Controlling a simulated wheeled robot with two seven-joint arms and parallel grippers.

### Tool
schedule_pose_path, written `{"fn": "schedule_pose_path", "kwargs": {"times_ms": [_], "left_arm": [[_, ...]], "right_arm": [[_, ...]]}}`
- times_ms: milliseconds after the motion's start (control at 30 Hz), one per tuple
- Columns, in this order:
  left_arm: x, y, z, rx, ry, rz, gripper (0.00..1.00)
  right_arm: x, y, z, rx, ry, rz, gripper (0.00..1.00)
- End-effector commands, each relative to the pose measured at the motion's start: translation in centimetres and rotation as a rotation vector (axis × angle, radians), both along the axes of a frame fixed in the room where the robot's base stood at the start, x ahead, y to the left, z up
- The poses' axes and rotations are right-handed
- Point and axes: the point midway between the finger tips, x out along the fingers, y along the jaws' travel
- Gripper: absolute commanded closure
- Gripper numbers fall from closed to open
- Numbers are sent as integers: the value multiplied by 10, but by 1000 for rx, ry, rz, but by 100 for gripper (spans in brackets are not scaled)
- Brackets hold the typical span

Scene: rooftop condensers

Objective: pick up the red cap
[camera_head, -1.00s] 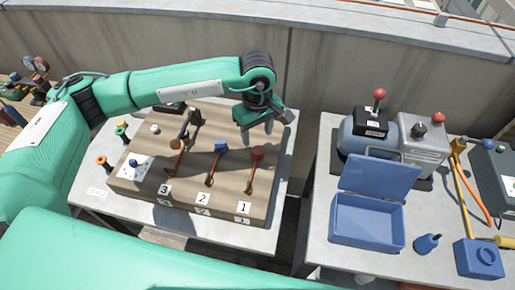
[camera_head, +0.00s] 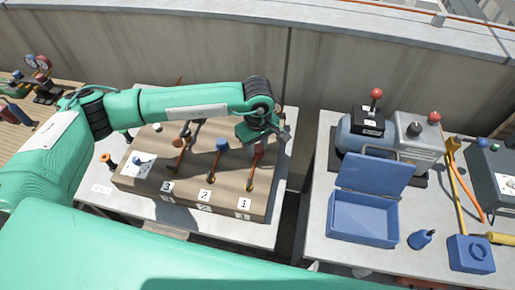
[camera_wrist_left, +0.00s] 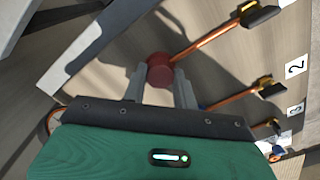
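The red cap (camera_wrist_left: 160,70) sits at the end of a copper pipe on the wooden block, on the line numbered 1. In the head view it (camera_head: 259,149) is partly hidden under my left gripper. My left gripper (camera_head: 257,140) is pointed down over it. In the left wrist view the two grey fingers (camera_wrist_left: 160,85) stand apart, one on each side of the cap, with the cap at their tips. I cannot tell whether either finger touches it. My right gripper is not in view.
A blue cap (camera_head: 222,145) stands on line 2, close to the left of my gripper. On the right table are an open blue box (camera_head: 363,219), a compressor (camera_head: 357,140) and a small blue bottle (camera_head: 422,239). A concrete wall (camera_head: 190,50) runs behind.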

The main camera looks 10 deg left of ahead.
Motion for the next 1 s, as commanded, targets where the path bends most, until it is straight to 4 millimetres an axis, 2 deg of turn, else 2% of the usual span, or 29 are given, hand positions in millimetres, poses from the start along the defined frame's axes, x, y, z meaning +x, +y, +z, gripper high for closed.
{"fn": "schedule_pose_path", "kwargs": {"times_ms": [367, 567, 767, 900, 1000], "left_arm": [[0, 0, 2, -1, -1, 0, 93], [1, 0, 17, -1, -4, 0, 93], [1, 0, 57, -2, -6, -1, 93], [2, 0, 97, -1, -8, -1, 93], [1, 0, 126, -1, -6, 0, 93]], "right_arm": [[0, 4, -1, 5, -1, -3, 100], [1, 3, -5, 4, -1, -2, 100], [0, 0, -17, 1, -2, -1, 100], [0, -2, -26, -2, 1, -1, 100], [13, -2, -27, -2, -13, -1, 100]]}}
